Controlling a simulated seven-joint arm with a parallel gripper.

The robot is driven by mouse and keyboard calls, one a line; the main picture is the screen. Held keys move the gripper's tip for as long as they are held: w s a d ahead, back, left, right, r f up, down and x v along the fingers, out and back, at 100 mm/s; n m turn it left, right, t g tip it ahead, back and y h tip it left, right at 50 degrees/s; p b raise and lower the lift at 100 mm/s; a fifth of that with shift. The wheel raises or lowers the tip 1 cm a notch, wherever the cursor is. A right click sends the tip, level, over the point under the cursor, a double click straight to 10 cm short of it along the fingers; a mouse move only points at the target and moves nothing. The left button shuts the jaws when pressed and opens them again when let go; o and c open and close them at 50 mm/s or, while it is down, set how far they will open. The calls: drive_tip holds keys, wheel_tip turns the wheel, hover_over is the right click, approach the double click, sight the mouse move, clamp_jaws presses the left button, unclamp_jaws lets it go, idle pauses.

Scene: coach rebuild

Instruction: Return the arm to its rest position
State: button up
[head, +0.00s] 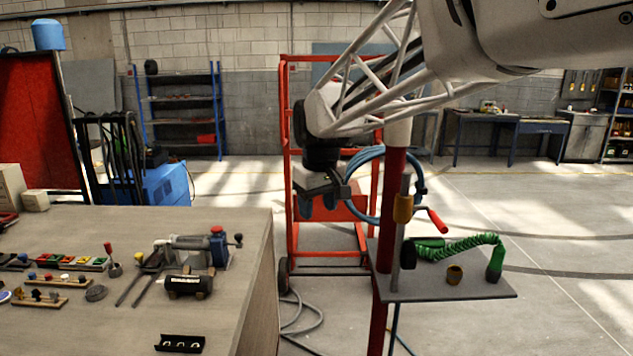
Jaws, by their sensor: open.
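My gripper (326,202) hangs at the end of my white arm, near the middle of the head view. Its dark fingers point down and stand apart, with nothing seen between them. It is in the air in front of the red-orange trolley frame (287,170), to the right of the wooden bench (235,235) and to the left of the red post. My arm's white lattice link reaches in from the upper right.
The bench holds a vise (217,247), a black cylinder (189,285) and several small parts. Open floor lies at the right.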

drive_tip(key=s+d+f+m, duration=0.2)
drive_tip(key=s+d, duration=0.4)
drive_tip(key=s, duration=0.4)
drive_tip(key=s+d+f+m, duration=0.2)
drive_tip(key=s+d+f, duration=0.3)
drive_tip(key=s, duration=0.6)
drive_tip(key=s+d+f+m+t, duration=0.1)
drive_tip(key=s+d+f+m, duration=0.2)
drive_tip(key=s+d, duration=0.4)
drive_tip(key=s+f, duration=0.1)
drive_tip(key=s, duration=0.2)
drive_tip(key=shift+s+f+h, duration=0.15)
drive_tip(key=shift+s+h, duration=0.15)
drive_tip(key=shift+s, duration=0.05)
